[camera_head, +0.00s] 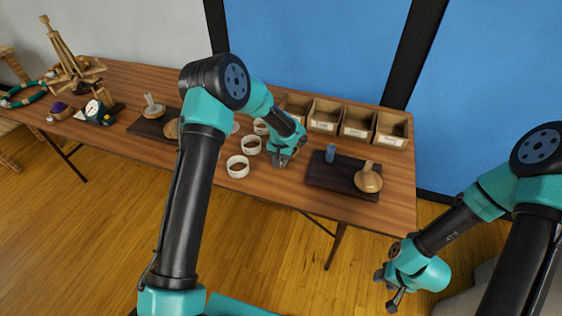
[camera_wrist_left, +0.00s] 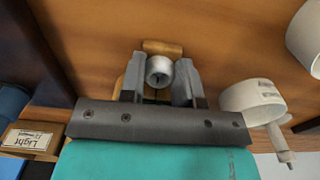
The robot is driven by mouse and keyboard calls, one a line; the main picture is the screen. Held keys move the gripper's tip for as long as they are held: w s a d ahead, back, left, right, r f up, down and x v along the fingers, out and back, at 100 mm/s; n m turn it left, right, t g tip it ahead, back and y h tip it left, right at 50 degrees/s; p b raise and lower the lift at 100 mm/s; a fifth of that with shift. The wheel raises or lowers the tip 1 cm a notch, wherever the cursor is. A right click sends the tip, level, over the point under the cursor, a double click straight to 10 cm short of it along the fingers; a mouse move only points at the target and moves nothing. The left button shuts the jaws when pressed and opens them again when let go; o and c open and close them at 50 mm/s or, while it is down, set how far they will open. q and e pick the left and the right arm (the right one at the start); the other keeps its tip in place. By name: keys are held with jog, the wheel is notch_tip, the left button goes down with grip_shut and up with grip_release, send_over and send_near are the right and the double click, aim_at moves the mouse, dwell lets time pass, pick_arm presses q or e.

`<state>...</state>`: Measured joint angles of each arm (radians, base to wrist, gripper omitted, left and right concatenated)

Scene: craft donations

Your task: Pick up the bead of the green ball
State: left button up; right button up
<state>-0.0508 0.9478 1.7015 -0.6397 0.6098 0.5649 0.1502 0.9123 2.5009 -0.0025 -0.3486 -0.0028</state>
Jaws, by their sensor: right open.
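My left gripper (camera_head: 283,158) is low over the table's front middle, beside the white cups. In the left wrist view, a silvery bead (camera_wrist_left: 159,71) with a hole sits between the left gripper's fingers (camera_wrist_left: 159,72). The fingers look close against its sides; whether they clamp it is unclear. A wooden cylinder (camera_wrist_left: 163,47) lies just beyond the bead, and more wood shows partly hidden behind the left finger. I cannot make out a green ball in either view. My right gripper (camera_head: 393,290) is open, in front of the table at the lower right, away from the objects.
White cups (camera_head: 238,167) stand left of the left gripper; one shows close in the wrist view (camera_wrist_left: 252,98). Several cardboard bins (camera_head: 324,116) line the back edge. A dark mat (camera_head: 328,178) holds a blue cylinder (camera_head: 330,153) and a wooden knob-topped piece (camera_head: 368,179). A wooden stand is far left.

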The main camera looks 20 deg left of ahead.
pick_arm(q)
jog(key=c, duration=0.4)
jog(key=shift+r, duration=0.5)
notch_tip(320, 180, up, 3)
jog(key=shift+s+f, duration=0.1)
jog(key=s+d, duration=0.1)
jog(key=s, duration=0.4)
jog(key=s+d, duration=0.2)
jog(key=s, duration=0.3)
jog(key=s+d+r, duration=0.1)
jog(key=s, duration=0.4)
jog(key=shift+d+r, duration=0.1)
jog(key=shift+d, duration=0.3)
